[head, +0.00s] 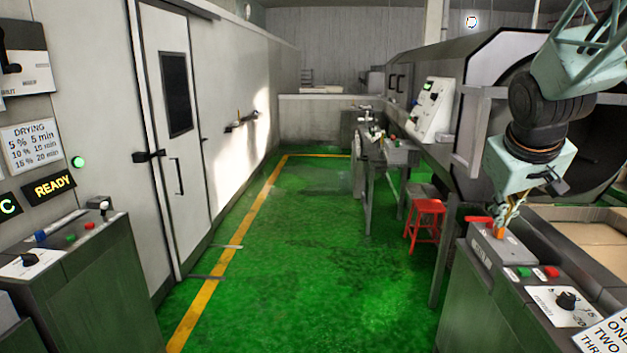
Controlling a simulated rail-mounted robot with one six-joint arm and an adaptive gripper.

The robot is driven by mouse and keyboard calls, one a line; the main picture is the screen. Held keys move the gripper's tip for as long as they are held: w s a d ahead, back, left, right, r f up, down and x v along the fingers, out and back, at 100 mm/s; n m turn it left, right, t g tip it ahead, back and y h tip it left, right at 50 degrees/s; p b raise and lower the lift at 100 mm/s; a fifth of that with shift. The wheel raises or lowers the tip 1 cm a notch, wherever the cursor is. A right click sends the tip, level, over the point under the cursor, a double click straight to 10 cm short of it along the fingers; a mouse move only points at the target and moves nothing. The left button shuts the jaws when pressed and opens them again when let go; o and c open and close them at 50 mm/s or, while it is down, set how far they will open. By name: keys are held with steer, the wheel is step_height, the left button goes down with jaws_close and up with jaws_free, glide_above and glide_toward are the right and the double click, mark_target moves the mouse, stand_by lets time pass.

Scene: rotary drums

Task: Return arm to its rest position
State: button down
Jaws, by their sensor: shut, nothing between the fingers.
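My arm comes in from the upper right of the head view, with pale green links and a dark joint. My gripper (499,232) points down at its end, shut and with nothing seen in it. Its fingertips are close to an orange-red handle (480,220) on the grey box of the right-hand control console. I cannot tell whether they touch it. Part of the arm covers the large dark drum opening (590,150) behind it.
The right console has green and red buttons and a black knob (566,300). A red stool (426,219) and a metal bench (385,150) stand beyond it. A left console (85,270) stands by a white door (176,130). The green floor (310,260) between is clear.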

steer(key=s+a+y, duration=0.1)
steer(key=s+a, duration=0.6)
steer(key=s, duration=0.5)
steer(key=s+a+f+g+y+b, duration=0.1)
steer(key=s+a, duration=0.6)
steer(key=s, duration=0.6)
steer(key=s+a+f+m+g+y+b, duration=0.1)
steer(key=s+a, duration=0.6)
steer(key=s, duration=0.5)
steer(key=shift+s+a+f, duration=0.15)
steer(key=shift+a+f, duration=0.05)
steer(key=shift+f, duration=0.05)
